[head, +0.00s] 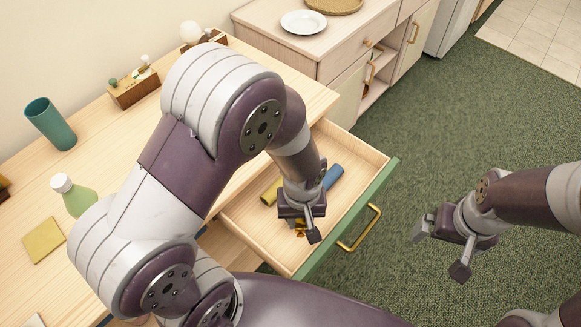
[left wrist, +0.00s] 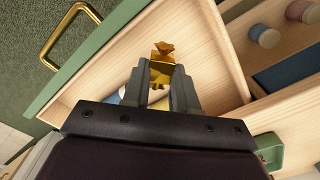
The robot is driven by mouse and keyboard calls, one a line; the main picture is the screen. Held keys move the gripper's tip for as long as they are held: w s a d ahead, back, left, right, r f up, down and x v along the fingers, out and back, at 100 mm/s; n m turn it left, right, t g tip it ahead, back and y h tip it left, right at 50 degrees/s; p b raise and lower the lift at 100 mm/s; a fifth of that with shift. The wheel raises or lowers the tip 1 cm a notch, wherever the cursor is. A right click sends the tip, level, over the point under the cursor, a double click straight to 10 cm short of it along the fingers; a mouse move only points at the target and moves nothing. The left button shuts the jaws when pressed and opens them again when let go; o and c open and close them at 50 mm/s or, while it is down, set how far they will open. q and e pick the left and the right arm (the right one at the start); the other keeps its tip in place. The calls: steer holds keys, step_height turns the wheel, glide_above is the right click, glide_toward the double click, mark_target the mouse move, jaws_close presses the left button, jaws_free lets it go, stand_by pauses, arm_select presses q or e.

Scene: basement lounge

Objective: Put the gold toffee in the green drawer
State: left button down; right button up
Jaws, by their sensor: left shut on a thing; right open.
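The green-fronted drawer (head: 347,218) is pulled open from the wooden desk, with a gold bar handle (head: 359,228). My left gripper (head: 302,226) points down inside the drawer's outline, near its front. It is shut on the gold toffee (left wrist: 162,68), a shiny wrapped piece between the fingertips in the left wrist view. In the head view only a bit of the toffee (head: 300,228) shows. I cannot tell whether it touches the drawer floor. My right gripper (head: 440,252) is open and empty above the green carpet, right of the drawer.
A blue cylinder (head: 332,177) and a yellow item (head: 271,192) lie in the drawer. The desk top (head: 110,135) holds a teal cup (head: 50,123), a green bottle (head: 73,195) and a yellow square (head: 43,240). A cabinet with a white plate (head: 303,22) stands behind.

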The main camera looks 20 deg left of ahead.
arm_select(q)
steer(key=a+f, duration=0.1)
steer(key=a, duration=0.2)
glide_above(263, 220)
steer(key=shift+n, duration=0.3)
steer(key=f, duration=0.5)
steer(key=shift+d+f, duration=0.25)
steer(key=shift+a+f, duration=0.15)
steer(key=shift+a, duration=0.15)
steer(key=shift+s+a+f, duration=0.1)
steer(key=shift+s+f, duration=0.05)
steer(key=shift+f, duration=0.2)
step_height(263, 220, down, 3)
steer(key=shift+b, duration=0.4)
steer(key=shift+f, duration=0.2)
arm_select(e)
steer(key=shift+s+a+f, duration=0.2)
steer(key=shift+s, duration=0.25)
arm_select(q)
steer(key=shift+f, duration=0.1)
arm_select(e)
steer(key=shift+s+f, duration=0.1)
